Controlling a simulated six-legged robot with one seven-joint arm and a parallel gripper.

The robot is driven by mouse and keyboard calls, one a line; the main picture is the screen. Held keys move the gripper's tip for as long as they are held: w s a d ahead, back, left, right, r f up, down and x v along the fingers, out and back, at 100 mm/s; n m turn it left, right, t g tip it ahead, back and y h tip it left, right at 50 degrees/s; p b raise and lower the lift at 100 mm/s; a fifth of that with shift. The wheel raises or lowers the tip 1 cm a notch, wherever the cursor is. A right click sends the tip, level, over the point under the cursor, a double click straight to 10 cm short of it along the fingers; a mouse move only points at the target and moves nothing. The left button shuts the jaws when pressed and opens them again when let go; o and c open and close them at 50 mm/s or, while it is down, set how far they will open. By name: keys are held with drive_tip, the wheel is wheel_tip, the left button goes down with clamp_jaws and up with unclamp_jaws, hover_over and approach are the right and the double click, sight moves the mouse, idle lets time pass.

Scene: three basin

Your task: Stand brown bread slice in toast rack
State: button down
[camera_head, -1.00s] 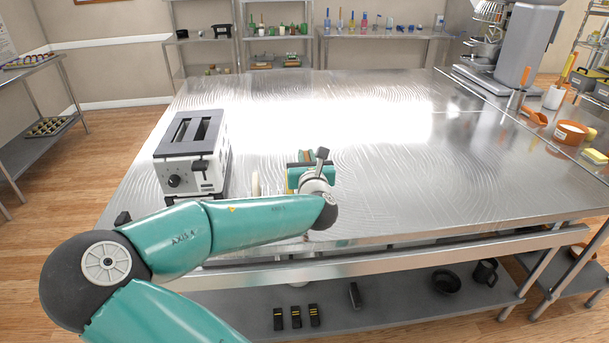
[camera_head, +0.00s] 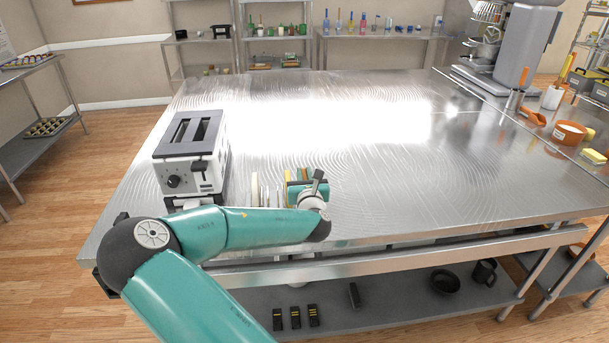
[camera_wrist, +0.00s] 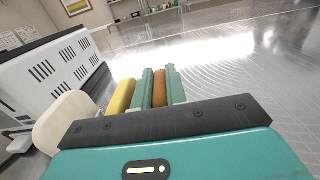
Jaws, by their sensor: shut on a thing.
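The brown bread slice (camera_wrist: 160,90) stands on edge between the two teal fingers of my gripper (camera_wrist: 160,76) in the wrist view. My gripper is shut on it. In the head view my gripper (camera_head: 305,178) is low over the table's near side, partly hidden by my wrist. The toast rack (camera_head: 267,190) shows as thin upright bars just left of my gripper. A pale slice (camera_head: 254,188) stands at its left end. A yellow slice (camera_wrist: 122,96) stands close beside my left finger. I cannot tell whether the brown slice's lower edge touches the rack; it is hidden.
A white and black toaster (camera_head: 190,155) stands left of the rack. The steel table (camera_head: 420,180) is clear to the right and behind. A mixer (camera_head: 515,55) and an orange bowl (camera_head: 571,132) are at the far right.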

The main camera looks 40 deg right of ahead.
drive_tip(key=c, duration=1.4)
unclamp_jaws()
drive_tip(key=shift+f, duration=0.1)
drive_tip(key=shift+s, duration=0.1)
drive_tip(key=v, duration=1.2)
